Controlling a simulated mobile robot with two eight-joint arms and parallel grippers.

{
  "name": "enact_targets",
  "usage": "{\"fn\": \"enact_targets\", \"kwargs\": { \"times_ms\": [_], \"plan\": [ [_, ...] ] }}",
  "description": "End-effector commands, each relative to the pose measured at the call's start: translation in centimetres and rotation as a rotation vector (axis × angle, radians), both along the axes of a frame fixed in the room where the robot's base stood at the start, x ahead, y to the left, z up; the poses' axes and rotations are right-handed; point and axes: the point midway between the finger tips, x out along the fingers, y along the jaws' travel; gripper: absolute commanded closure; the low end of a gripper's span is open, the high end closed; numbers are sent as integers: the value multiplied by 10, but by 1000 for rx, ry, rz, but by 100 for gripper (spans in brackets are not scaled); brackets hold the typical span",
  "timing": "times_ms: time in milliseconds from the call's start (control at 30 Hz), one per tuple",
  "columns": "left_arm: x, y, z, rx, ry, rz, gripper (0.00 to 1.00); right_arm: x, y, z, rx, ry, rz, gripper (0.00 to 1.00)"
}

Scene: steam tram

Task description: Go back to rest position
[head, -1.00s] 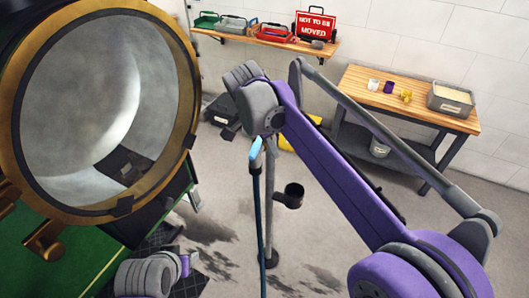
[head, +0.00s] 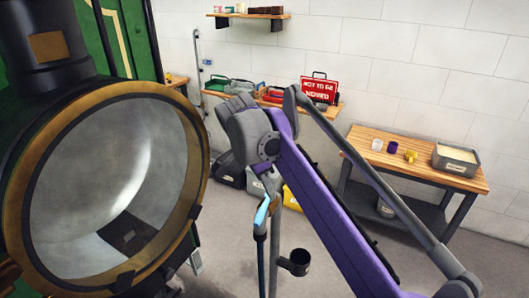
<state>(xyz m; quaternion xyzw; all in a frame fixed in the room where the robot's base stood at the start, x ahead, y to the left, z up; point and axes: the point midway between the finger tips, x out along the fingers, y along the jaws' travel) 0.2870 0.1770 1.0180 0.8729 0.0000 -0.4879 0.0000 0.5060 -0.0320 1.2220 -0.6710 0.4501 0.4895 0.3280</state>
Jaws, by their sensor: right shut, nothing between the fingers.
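My right arm runs up from the lower right corner, purple with a grey rod beside it. My left gripper is not in view.
The tram's round brass-rimmed front (head: 192,130) fills the left. A stand with a dark cup (head: 299,262) and a light-blue handle (head: 262,212) are below the gripper. A wooden workbench (head: 375,160) is at right.

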Motion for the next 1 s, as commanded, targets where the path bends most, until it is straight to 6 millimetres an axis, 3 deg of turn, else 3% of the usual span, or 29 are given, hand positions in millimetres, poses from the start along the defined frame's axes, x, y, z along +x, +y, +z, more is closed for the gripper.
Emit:
{"fn": "enact_targets", "kwargs": {
  "times_ms": [167, 367, 567, 700, 900, 1000],
  "plan": [
    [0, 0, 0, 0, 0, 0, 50, -10, -16, -5, 19, 4, 75, 100],
    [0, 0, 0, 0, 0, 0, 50, -52, -61, -32, 64, -11, 350, 100],
    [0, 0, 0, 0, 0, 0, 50, -109, -101, -81, 60, -70, 663, 100],
    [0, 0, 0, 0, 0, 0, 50, -153, -123, -124, 14, -126, 865, 100],
    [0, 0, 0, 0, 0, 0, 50, -201, -140, -180, -83, -189, 1080, 100],
    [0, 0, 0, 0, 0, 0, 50, -214, -143, -196, -119, -206, 1139, 100]
  ]
}}
